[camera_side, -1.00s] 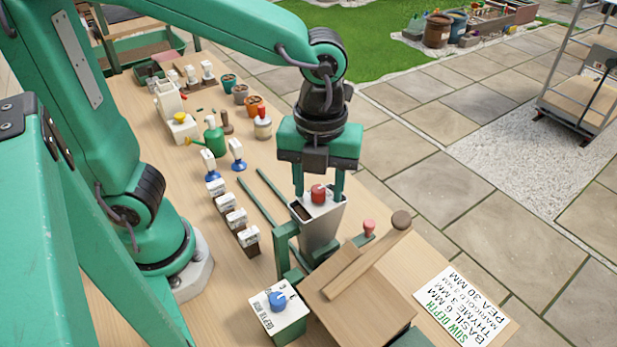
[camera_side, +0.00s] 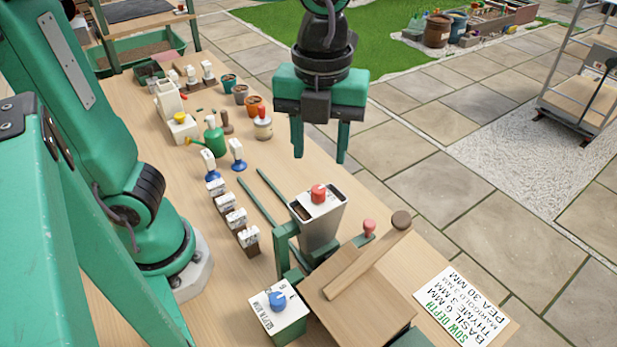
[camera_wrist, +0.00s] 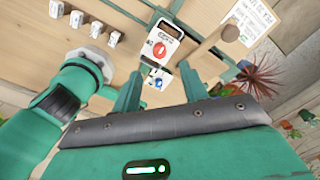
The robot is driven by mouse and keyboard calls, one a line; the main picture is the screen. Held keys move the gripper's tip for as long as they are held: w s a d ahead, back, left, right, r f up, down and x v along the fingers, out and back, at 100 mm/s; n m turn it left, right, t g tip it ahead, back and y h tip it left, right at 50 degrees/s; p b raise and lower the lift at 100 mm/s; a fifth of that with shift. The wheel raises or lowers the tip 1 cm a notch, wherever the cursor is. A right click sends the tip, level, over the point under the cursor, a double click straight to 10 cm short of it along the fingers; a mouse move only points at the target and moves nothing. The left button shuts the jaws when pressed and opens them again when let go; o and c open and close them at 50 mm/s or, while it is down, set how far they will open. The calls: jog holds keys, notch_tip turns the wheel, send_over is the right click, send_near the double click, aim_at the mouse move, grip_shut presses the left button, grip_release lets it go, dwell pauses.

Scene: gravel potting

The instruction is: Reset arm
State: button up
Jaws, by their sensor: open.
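My gripper (camera_side: 320,150) is open and empty in the side view, with its two green fingers pointing down. It hangs well above the bench, over the metal hopper (camera_side: 320,225) with the red knob (camera_side: 318,193) on its top. Clear space shows between the fingertips and the knob. In the wrist view my gripper's fingers (camera_wrist: 130,95) are spread apart at the lower middle, and the red knob (camera_wrist: 159,50) shows on a white panel beyond them.
A box with a blue dial (camera_side: 278,300) and a wooden board with a mallet (camera_side: 370,265) stand near the hopper. Several white-labelled blocks (camera_side: 225,203) line the bench's middle. A green watering can (camera_side: 213,140), pots (camera_side: 240,93) and a tray (camera_side: 135,55) stand farther back. A sow depth sheet (camera_side: 460,305) lies right.

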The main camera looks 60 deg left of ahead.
dwell(0.3)
jog(key=s+a+f+n+t, duration=0.1)
jog(key=a+n+t, duration=0.1)
jog(key=a+n, duration=0.5)
jog(key=s+a+f+n+t, duration=0.1)
jog(key=a+n, duration=0.7)
jog(key=n, duration=1.2)
jog(key=f+t, duration=0.1)
jog(key=t, duration=0.1)
jog(key=shift+s+a+f+t, duration=0.15)
jog(key=shift+s+a+t, duration=0.05)
jog(key=shift+t, duration=0.1)
